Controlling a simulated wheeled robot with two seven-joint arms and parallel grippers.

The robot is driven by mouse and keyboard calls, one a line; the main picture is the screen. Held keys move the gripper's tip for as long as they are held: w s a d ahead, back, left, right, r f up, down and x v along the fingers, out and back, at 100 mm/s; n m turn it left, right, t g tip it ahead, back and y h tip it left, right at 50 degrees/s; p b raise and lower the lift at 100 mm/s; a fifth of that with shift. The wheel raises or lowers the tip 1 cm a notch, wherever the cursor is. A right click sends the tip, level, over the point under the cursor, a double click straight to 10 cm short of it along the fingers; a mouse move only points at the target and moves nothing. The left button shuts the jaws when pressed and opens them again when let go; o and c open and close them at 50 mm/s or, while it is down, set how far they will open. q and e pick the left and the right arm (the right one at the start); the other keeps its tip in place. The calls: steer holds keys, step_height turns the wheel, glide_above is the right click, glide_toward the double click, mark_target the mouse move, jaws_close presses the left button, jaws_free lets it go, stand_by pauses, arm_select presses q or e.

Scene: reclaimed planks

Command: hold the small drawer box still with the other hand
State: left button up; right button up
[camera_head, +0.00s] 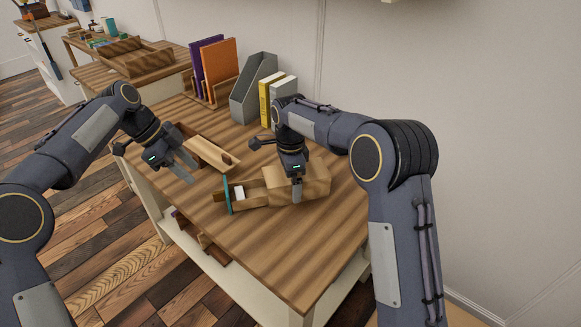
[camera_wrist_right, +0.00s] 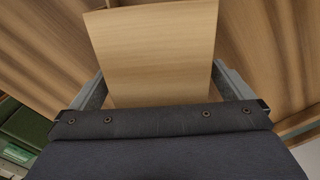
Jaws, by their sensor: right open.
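The small drawer box (camera_head: 316,182) is light striped wood and sits on the table. Its drawer (camera_head: 256,200) stands pulled out to the left, with a teal front (camera_head: 227,195) and a white item (camera_head: 240,193) inside. My right gripper (camera_head: 295,196) is over the box, pointing down. In the right wrist view, the box's wooden top (camera_wrist_right: 155,45) lies between the two spread fingers of my right gripper (camera_wrist_right: 160,88); whether they touch it I cannot tell. My left gripper (camera_head: 185,168) is left of the drawer, apart from it, its fingers apart and empty.
A grey magazine file (camera_head: 253,90), yellow book (camera_head: 268,96) and upright purple and orange boards (camera_head: 219,65) stand at the back. The table's front (camera_head: 270,255) is clear.

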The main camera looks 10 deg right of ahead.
steer(key=shift+f, duration=0.7)
steer(key=c, duration=1.2)
